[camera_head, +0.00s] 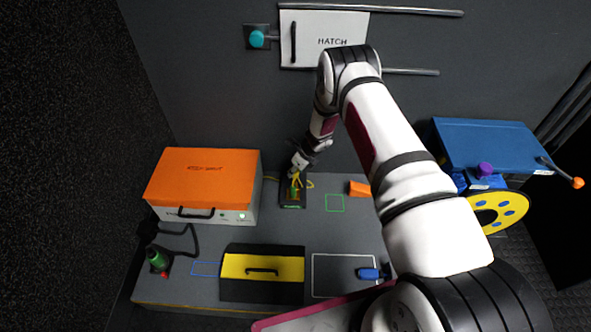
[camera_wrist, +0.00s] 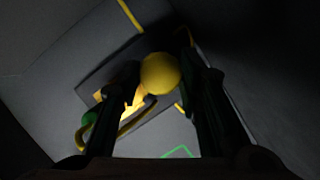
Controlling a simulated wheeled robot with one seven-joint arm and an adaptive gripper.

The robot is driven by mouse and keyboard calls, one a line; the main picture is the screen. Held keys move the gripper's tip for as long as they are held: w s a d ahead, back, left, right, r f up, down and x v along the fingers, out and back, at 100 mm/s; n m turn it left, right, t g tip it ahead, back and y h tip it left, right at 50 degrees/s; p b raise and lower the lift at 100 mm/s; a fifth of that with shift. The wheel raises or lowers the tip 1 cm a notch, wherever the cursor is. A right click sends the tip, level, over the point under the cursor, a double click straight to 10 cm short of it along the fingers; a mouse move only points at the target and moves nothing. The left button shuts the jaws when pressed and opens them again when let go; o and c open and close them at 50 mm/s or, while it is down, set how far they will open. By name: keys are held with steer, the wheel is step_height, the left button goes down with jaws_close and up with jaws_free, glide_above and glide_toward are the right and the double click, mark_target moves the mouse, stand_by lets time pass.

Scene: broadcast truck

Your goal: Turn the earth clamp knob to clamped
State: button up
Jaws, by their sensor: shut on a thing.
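The earth clamp is a dark plate (camera_head: 292,203) at the back middle of the bench, with yellow and green parts on it. Its yellow ball-shaped knob (camera_wrist: 160,73) shows in the wrist view between the two dark fingers. My gripper (camera_head: 296,174) reaches down over the clamp from behind, and it also fills the lower wrist view (camera_wrist: 160,92). It is shut on the knob. The fingers and dim light hide part of the clamp, and I cannot read the knob's setting. A yellow cable loop (camera_wrist: 125,130) and a green part (camera_wrist: 88,118) lie beside it.
An orange-topped box (camera_head: 203,178) stands to the left. A black and yellow case (camera_head: 262,268) lies in front. An orange wedge (camera_head: 359,189) is close on the right, with a blue machine (camera_head: 487,145) beyond. The hatch (camera_head: 330,27) is on the back wall.

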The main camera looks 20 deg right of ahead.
steer(key=shift+a+m+t+h+b, duration=0.1)
steer(key=shift+m+t+h+b, duration=0.25)
steer(key=shift+m+b, duration=0.75)
steer(key=o, duration=1.2)
steer(key=shift+c, duration=0.2)
steer(key=shift+r, duration=0.1)
steer(key=v, duration=1.1)
steer(key=shift+r, duration=0.4)
steer(key=shift+s, duration=0.1)
